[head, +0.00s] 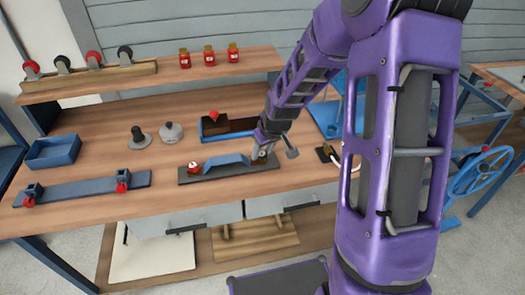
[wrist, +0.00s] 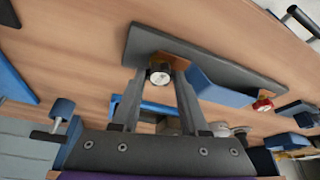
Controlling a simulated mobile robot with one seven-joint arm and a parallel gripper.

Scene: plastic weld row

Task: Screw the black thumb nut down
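A dark grey base plate (head: 215,178) lies on the bench and carries a blue raised part (head: 228,160). A red knob (head: 193,166) sits at its left end; it also shows in the wrist view (wrist: 263,104). The black thumb nut (wrist: 160,75), with a pale top, is at the other end, beside a brown patch (wrist: 150,58). My gripper (head: 263,151) is down at that end. In the wrist view my fingertips (wrist: 161,77) stand on either side of the nut; whether they touch it is unclear. The arm and gripper mostly hide the nut in the head view.
A brown block on a blue base (head: 215,128) with a red knob stands just behind. A grey bar with red knobs (head: 85,188), a blue tray (head: 53,150) and two small grey pieces (head: 171,131) lie left. Bench front is clear.

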